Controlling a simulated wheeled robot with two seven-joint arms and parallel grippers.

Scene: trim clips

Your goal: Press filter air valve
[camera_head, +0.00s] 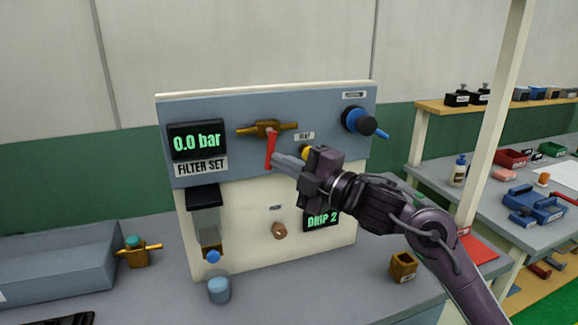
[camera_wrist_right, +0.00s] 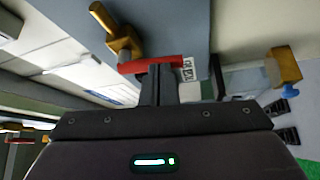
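The filter air valve is a brass valve (camera_head: 266,128) with a red lever (camera_head: 271,148), on the blue-grey upper panel of the FILTER SET station. The lever hangs down, slightly tilted. My right gripper (camera_head: 276,160) reaches in from the right, its fingertips at the lever. In the right wrist view, the brass valve (camera_wrist_right: 122,40) and red lever (camera_wrist_right: 135,66) show just beyond the fingertips (camera_wrist_right: 158,68). The fingers look together; the lever crosses at their tips, and I cannot tell whether they touch it. The pressure display (camera_head: 197,141) reads 0.0 bar. My left gripper is not in view.
A yellow knob (camera_head: 306,152) sits under the VENT label, beside my gripper. A blue regulator knob (camera_head: 360,121) is at the panel's upper right. Below are a DRIP 2 display (camera_head: 321,219) and a small brown knob (camera_head: 279,231). A brown block (camera_head: 403,266) stands on the bench.

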